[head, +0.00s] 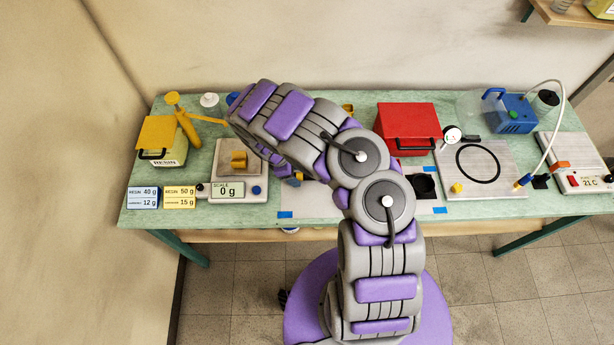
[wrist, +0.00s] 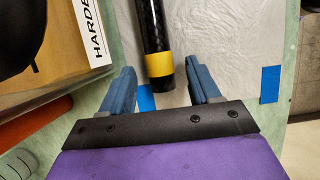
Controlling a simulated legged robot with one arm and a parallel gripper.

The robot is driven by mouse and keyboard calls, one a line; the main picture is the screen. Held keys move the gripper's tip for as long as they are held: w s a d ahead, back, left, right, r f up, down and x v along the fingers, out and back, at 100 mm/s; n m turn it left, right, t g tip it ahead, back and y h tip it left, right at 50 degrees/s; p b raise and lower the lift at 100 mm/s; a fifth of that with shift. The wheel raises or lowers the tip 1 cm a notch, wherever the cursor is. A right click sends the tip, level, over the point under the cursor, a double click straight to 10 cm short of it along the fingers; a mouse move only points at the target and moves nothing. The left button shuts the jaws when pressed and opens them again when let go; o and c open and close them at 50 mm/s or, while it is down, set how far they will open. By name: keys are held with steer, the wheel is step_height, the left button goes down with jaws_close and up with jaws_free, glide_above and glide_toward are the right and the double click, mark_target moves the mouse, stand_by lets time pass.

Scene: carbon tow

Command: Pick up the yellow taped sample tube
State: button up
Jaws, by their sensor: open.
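The sample tube is black with a yellow tape band (wrist: 158,64) near its lower end. In the wrist view it lies on a pale translucent sheet (wrist: 220,40), and its upper part runs out of the top of the frame. My gripper (wrist: 165,80) is open, with its two blue fingers on either side of the tube's taped end. The tube's end lies between the fingertips, nearer the left finger, with gaps on both sides. I cannot tell the height of the fingers above it. In the head view my arm hides the tube and most of my gripper.
A scale (head: 228,190) reading 0 g stands at the left with two label cards (head: 162,197). A red case (head: 407,128), a plate with a black ring (head: 480,185) and a blue pump (head: 512,112) stand to the right. Blue tape (wrist: 270,84) marks the sheet.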

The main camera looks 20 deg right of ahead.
steer(key=shift+s+d+f, duration=0.1)
steer(key=shift+d+f, duration=0.1)
steer(key=shift+f, duration=0.1)
steer(key=shift+c, duration=0.3)
steer(key=c, duration=1.1)
